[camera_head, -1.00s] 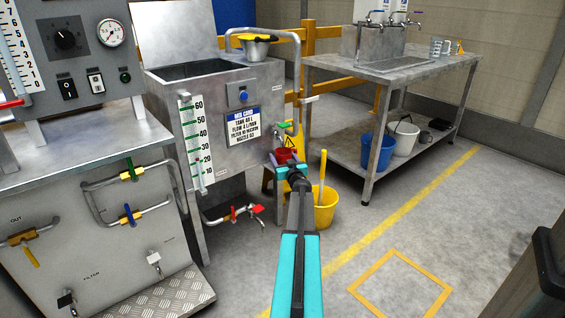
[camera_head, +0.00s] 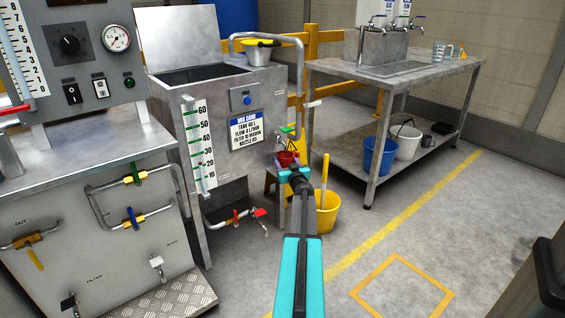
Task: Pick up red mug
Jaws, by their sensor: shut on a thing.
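The red mug (camera_head: 287,158) is small in the picture, in front of the tank's lower right side, near a small tap. My teal and black arm reaches forward from the bottom of the view. My gripper (camera_head: 290,168) is at its far end, right at the mug, and is shut on it. The arm's end hides the fingers and the lower part of the mug. I cannot tell whether the mug still touches what is below it.
The metal tank (camera_head: 215,120) stands left of the mug, with a red-handled tap (camera_head: 260,212) low down. A yellow bucket (camera_head: 327,212) is just right of my arm's end. A metal bench (camera_head: 375,85) stands behind right. The floor at right is open.

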